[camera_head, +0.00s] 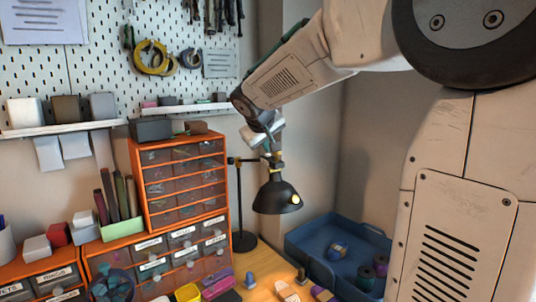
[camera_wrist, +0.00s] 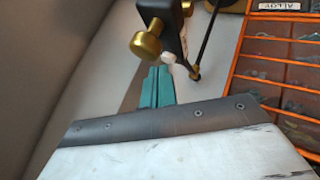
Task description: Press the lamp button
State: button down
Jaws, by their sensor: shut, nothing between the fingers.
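The black desk lamp (camera_head: 275,194) stands beside the orange drawer cabinet, its shade hanging downward. A pale round spot (camera_head: 295,199) shows on the shade's right side; I cannot tell if it is the button. My gripper (camera_head: 268,147) is at the top of the lamp, just above the shade. In the wrist view my teal fingers (camera_wrist: 159,70) are shut and empty. They point at the lamp's dark bracket (camera_wrist: 165,22) with a brass knob (camera_wrist: 146,45). I cannot tell if the fingertips touch it.
The orange drawer cabinet (camera_head: 142,168) stands close left of the lamp. A blue bin (camera_head: 299,241) with spools is at right. Small items crowd the wooden table (camera_head: 260,283) in front. A pegboard and shelves are behind.

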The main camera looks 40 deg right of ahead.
jog(key=shift+r, duration=0.25)
jog(key=shift+r, duration=3)
jog(key=s+a+f+g+y, duration=0.1)
jog(key=s+a+f+y, duration=0.1)
jog(key=s+a+f, duration=0.4)
jog(key=s+a+f+g+y, duration=0.2)
jog(key=s+a+f, duration=0.4)
jog(key=s, duration=1)
jog(key=s+a+f+g+y, duration=0.2)
jog(key=s+a+f, duration=0.4)
jog(key=s, duration=0.6)
jog(key=shift+f+y, duration=0.3)
jog(key=shift+f, duration=0.2)
dwell(0.8)
